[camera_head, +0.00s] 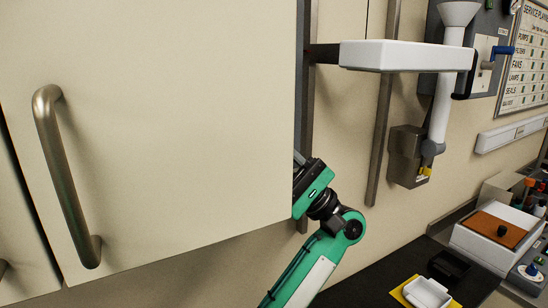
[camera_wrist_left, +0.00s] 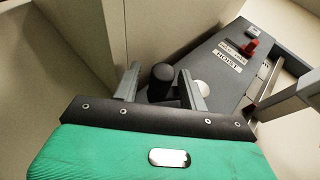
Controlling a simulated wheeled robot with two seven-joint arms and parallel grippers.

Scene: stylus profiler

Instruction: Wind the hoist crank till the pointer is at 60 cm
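In the left wrist view, a black cylindrical knob (camera_wrist_left: 162,78), which looks like the crank's grip, stands between the two grey fingers of my left gripper (camera_wrist_left: 158,88). The fingers are apart, with a gap at least on the knob's left side. A grey panel (camera_wrist_left: 225,80) with a HOIST label lies beyond, with a round light cap beside the right finger. In the head view my green left wrist (camera_head: 314,188) reaches behind the cabinet's right edge, which hides the fingertips and crank. I cannot make out the pointer or a centimetre scale. My right gripper is in neither view.
A pale cabinet (camera_head: 190,130) with a metal handle (camera_head: 62,170) fills the left, close to my wrist. A white platform (camera_head: 405,55) juts out above right. A red part (camera_wrist_left: 251,46) sits on the hoist panel. A dark counter (camera_head: 375,290) lies below right.

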